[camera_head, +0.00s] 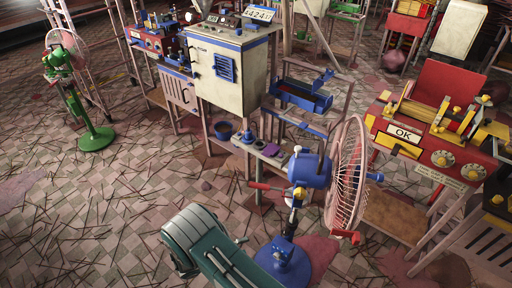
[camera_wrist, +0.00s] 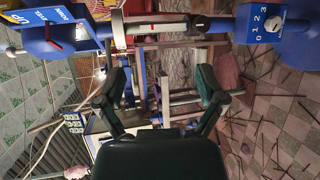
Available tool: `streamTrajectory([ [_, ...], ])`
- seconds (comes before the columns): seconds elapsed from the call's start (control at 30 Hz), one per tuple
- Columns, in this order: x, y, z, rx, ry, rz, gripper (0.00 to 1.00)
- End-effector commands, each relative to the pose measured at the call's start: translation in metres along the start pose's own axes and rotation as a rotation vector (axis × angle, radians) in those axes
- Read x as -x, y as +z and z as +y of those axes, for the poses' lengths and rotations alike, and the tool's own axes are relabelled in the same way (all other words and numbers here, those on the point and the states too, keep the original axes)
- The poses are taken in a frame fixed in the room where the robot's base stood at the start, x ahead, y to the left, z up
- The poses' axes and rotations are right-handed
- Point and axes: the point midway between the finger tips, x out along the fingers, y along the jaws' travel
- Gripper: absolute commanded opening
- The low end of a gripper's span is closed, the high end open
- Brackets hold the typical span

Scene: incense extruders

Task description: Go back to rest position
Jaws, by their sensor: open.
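My gripper (camera_wrist: 160,88) shows in the wrist view with its two dark green fingers spread apart and nothing between them. My teal arm (camera_head: 205,245) shows at the bottom of the head view; I cannot make out the gripper there. A blue fan with a pink wire cage (camera_head: 347,175) stands just right of my arm, on a round blue base (camera_head: 285,262). In the wrist view, a blue box marked 0 1 2 3 (camera_wrist: 265,24) and a grey bar (camera_wrist: 170,24) lie across the top, beyond the fingertips.
A cream cabinet machine (camera_head: 222,80) and a low rack with a blue tray (camera_head: 300,95) stand behind. A red and yellow machine marked OK (camera_head: 404,133) is at right. A green fan (camera_head: 75,85) stands at left. The tiled floor at left is open, strewn with thin sticks.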

Motion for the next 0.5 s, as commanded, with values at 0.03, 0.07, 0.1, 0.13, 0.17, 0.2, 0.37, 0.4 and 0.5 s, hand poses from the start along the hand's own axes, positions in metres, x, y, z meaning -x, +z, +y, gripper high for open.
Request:
streamTrajectory([
  [0.03,-0.002,-0.003,0.022,-0.013,-0.034,-0.037,0.89],
  [0.07,-0.003,-0.003,0.033,-0.015,-0.056,-0.058,0.89],
  [0.1,-0.005,-0.003,0.047,-0.018,-0.084,-0.084,0.89],
  [0.13,-0.006,-0.003,0.057,-0.021,-0.105,-0.104,0.89],
  [0.17,-0.007,-0.003,0.068,-0.025,-0.127,-0.122,0.89],
  [0.2,-0.009,-0.002,0.082,-0.029,-0.157,-0.145,0.89],
  [0.37,-0.015,0.006,0.136,-0.054,-0.279,-0.227,0.89],
  [0.4,-0.017,0.009,0.150,-0.061,-0.311,-0.245,0.89],
  [0.5,-0.021,0.019,0.181,-0.082,-0.392,-0.283,0.89],
])
